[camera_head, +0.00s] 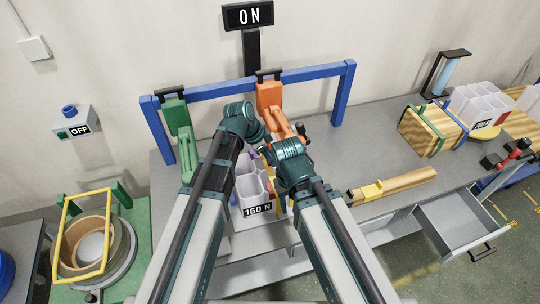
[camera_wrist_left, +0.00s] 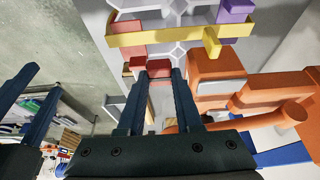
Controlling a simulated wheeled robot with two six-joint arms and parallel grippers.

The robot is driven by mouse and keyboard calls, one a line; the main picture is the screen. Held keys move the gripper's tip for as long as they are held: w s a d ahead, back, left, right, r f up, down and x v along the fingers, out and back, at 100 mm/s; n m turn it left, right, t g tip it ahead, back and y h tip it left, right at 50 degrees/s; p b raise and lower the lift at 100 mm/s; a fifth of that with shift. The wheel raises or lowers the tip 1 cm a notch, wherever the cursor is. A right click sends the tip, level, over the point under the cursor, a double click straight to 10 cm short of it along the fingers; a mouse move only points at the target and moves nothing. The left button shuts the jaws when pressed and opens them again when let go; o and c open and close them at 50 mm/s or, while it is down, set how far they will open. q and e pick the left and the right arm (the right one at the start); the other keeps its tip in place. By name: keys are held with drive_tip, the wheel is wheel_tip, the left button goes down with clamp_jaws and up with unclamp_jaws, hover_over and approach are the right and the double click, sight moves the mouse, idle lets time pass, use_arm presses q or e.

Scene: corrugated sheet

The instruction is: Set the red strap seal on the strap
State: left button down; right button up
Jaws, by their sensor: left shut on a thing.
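My left gripper (camera_wrist_left: 159,78) is shut on a small red piece, the red strap seal (camera_wrist_left: 158,67), held between its fingertips. A yellow strap (camera_wrist_left: 165,38) runs across the top of the left wrist view, over the white box of cells, just beyond the seal. The seal looks apart from the strap, though depth is hard to judge. In the head view the white box (camera_head: 258,209), labelled 150 N, stands between my arms, which hide the seal there. My right gripper (camera_wrist_left: 28,100) shows at the left of the wrist view, its fingers apart and empty.
An orange tool (camera_head: 270,96) and a green tool (camera_head: 176,113) hang on a blue rail (camera_head: 215,90) behind. A purple block (camera_wrist_left: 235,9) lies near the strap. A wooden bar (camera_head: 405,182) lies right of my arms. An open drawer (camera_head: 455,228) juts out at the right.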

sight(270, 175)
use_arm(q)
drive_tip(key=shift+f+b, duration=3.35)
drive_tip(key=shift+f, duration=0.05)
drive_tip(key=shift+c, duration=0.5)
unclamp_jaws()
drive_tip(key=shift+r, duration=0.15)
drive_tip(key=shift+r+p, duration=2.95)
drive_tip(key=shift+p, duration=0.15)
drive_tip(key=shift+s+f, duration=0.1)
